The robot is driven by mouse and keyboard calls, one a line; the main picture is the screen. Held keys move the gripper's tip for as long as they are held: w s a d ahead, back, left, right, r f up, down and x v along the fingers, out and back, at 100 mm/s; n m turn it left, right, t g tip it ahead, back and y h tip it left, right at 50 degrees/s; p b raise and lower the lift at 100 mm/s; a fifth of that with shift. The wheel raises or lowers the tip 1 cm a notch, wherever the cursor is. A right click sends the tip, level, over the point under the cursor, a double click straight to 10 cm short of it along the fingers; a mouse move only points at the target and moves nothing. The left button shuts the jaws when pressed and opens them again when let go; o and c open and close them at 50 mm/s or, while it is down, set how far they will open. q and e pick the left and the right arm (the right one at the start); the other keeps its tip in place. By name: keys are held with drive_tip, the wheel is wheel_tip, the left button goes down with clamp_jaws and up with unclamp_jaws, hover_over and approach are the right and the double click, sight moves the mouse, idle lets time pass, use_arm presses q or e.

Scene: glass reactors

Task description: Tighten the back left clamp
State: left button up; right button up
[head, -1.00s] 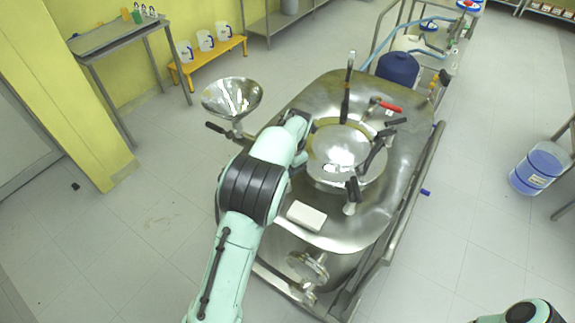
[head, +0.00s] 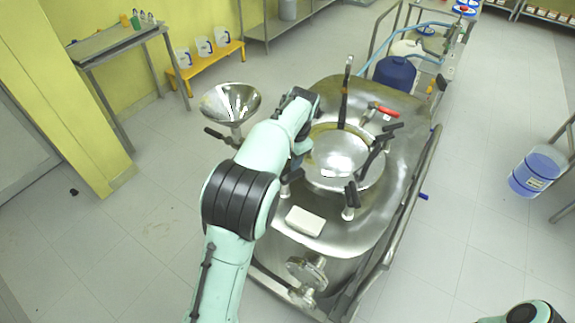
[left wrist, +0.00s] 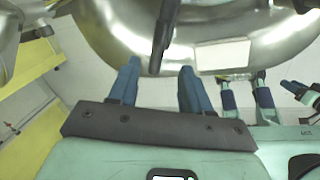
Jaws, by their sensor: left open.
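The round reactor lid (head: 337,158) has several black-handled clamps around its rim. A tall upright handle (head: 345,88) stands at the back. My left forearm comes in from the left and hides the lid's left edge in the head view. Only a small part of my left gripper (head: 298,160) shows below it. In the left wrist view, the blue fingers of my left gripper (left wrist: 158,75) are apart. A dark clamp handle (left wrist: 162,35) points down between them, with a gap on each side. I cannot tell exactly which clamp it is.
A steel funnel (head: 231,103) stands left of my forearm. A white block (head: 305,221) lies on the reactor top at the front. A red-handled valve (head: 386,111) sits behind the lid. Blue finger-like parts (left wrist: 245,95) at right in the wrist view may be my right gripper.

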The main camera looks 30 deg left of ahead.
use_arm(q)
drive_tip(key=r, duration=0.4)
drive_tip(key=shift+s+d, duration=0.2)
drive_tip(key=shift+d, duration=0.15)
